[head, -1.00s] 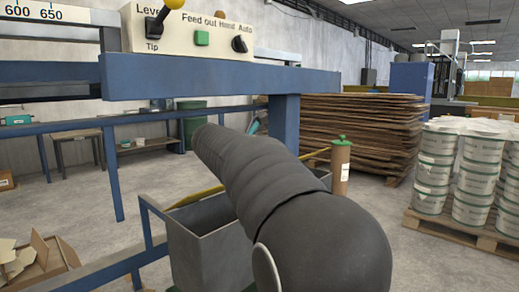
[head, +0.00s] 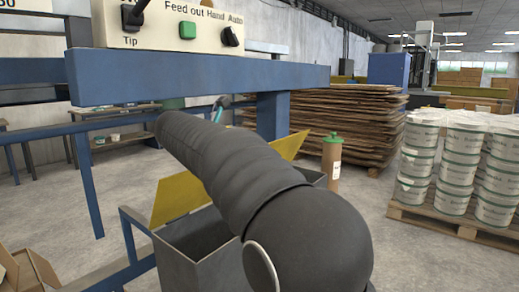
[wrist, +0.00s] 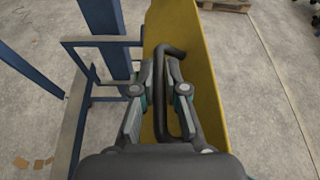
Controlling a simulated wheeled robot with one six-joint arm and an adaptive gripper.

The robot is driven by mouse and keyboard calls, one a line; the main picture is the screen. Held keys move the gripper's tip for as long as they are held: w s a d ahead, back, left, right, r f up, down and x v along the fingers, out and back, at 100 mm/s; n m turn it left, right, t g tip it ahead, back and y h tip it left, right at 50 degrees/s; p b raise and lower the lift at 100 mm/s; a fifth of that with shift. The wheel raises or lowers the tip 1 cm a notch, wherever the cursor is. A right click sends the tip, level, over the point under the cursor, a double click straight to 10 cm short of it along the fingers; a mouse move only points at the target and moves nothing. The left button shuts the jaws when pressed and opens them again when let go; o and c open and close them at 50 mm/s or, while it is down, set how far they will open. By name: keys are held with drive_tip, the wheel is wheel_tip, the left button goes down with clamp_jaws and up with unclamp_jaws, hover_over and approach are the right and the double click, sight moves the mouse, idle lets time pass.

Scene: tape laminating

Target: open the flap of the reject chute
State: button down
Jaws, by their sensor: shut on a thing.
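The reject chute's flap (head: 180,197) is a yellow panel raised at a steep tilt over the grey chute box (head: 196,250) in the head view. My arm hides its middle, and its right end shows beyond the arm. In the wrist view the flap (wrist: 213,75) is a long yellow strip with a black loop handle (wrist: 188,110). My gripper (wrist: 161,75) is shut on the handle, with a finger on each side of one bar.
A blue machine frame (head: 200,78) with a control panel (head: 180,27) stands above the chute. A brown canister with a green lid (head: 332,160) is right of it. Stacked boards (head: 330,115) and a pallet of tubs (head: 460,165) stand behind.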

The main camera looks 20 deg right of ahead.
idle(0.3)
drive_tip(key=c, duration=1.5)
unclamp_jaws()
drive_tip(key=shift+a, duration=0.1)
drive_tip(key=v, duration=1.2)
drive_tip(key=shift+w, duration=0.1)
